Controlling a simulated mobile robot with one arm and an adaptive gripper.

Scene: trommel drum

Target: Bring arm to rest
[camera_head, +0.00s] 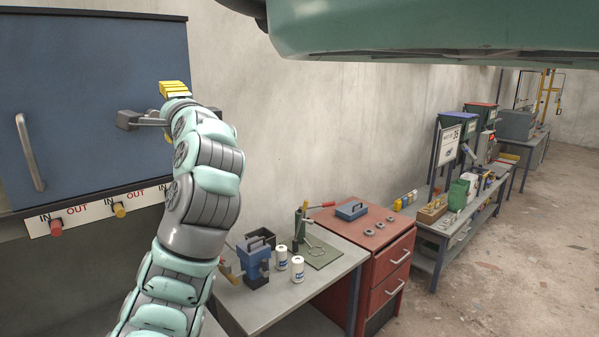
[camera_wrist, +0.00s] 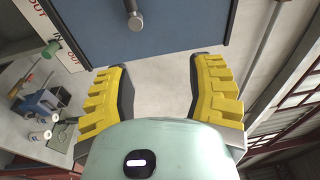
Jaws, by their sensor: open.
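My arm rises at the left of the head view, bent, with my gripper (camera_head: 174,108) at its top in front of a blue cabinet panel (camera_head: 90,110). In the wrist view my gripper (camera_wrist: 160,95) shows two yellow ribbed fingers, spread wide apart with nothing between them. The blue panel (camera_wrist: 170,35) lies beyond the fingertips in that view. A grey bar handle (camera_head: 30,152) is on the panel, to the left of my gripper and apart from it. The wrist view shows the handle's end (camera_wrist: 135,22) near the top.
Below the panel is a strip (camera_head: 100,210) with red and yellow buttons marked IN and OUT. A workbench (camera_head: 270,305) holds a blue vise (camera_head: 253,262) and white cans (camera_head: 297,269). A red drawer cabinet (camera_head: 385,262) stands beside it. Open floor (camera_head: 480,290) lies at the right.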

